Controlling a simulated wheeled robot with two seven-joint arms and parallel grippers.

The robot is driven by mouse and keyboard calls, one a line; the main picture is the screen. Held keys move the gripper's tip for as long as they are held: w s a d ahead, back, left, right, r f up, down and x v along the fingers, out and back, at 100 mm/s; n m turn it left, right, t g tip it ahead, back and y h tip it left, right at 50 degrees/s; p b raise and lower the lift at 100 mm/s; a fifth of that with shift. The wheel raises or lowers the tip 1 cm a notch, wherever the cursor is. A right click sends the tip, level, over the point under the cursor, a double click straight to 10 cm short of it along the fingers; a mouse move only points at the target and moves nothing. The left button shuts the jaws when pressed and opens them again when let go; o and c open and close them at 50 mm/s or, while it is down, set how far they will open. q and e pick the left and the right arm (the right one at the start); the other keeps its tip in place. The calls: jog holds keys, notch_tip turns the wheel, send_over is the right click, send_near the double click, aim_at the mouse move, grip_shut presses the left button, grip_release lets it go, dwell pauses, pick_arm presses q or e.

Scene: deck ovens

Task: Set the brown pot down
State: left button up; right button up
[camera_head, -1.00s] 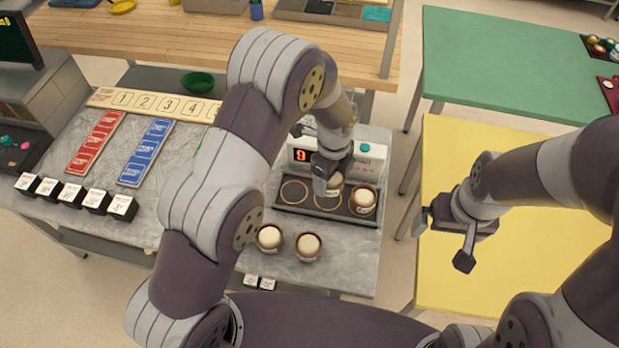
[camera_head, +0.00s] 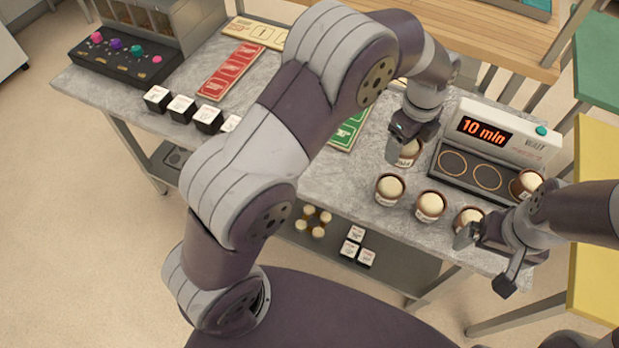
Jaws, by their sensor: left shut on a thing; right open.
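My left gripper (camera_head: 410,140) is shut on a brown pot (camera_head: 406,158) with a pale, rounded top. It holds the pot over the grey worktop (camera_head: 335,178), just left of the heating device; whether the pot's base touches the worktop I cannot tell. My fingers hide part of it. Three similar brown pots stand in a row in front of the device: the left one (camera_head: 389,190), the middle one (camera_head: 430,206) and the right one (camera_head: 468,217). Another (camera_head: 527,184) stands on the device's right ring. My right gripper (camera_head: 487,262) is open and empty, near the right pot.
The device (camera_head: 507,135) reads "10 min"; its left and middle rings are bare. A green card (camera_head: 347,133) lies left of the held pot. Black-and-white cubes (camera_head: 182,107) and a red card (camera_head: 232,70) lie further left. A lower shelf (camera_head: 400,267) holds small items.

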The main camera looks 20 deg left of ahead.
pick_arm(q)
jog(key=s+a+f, duration=0.1)
jog(key=a+f, duration=0.1)
jog(key=a, duration=0.1)
jog(key=s+a+f+p, duration=0.1)
jog(key=a+f, duration=0.1)
jog(key=a, duration=0.1)
jog(key=s+a+f, duration=0.1)
jog(key=a+f, duration=0.1)
jog(key=a, duration=0.2)
jog(key=shift+s+f+p, duration=0.1)
jog(key=shift+f+p, duration=0.2)
jog(key=shift+f, duration=0.1)
notch_tip(320, 180, down, 4)
jog(key=shift+d+r, duration=0.1)
jog(key=shift+d, duration=0.05)
jog(key=shift+f, duration=0.25)
pick_arm(e)
jog(key=shift+w+d+r, duration=0.3)
jog(key=shift+d+r, duration=0.35)
jog(key=shift+r, duration=0.25)
jog(key=shift+s, duration=0.1)
pick_arm(q)
jog(key=shift+f, duration=0.2)
jog(key=o, duration=1.2)
pick_arm(e)
jog(key=shift+f, duration=0.1)
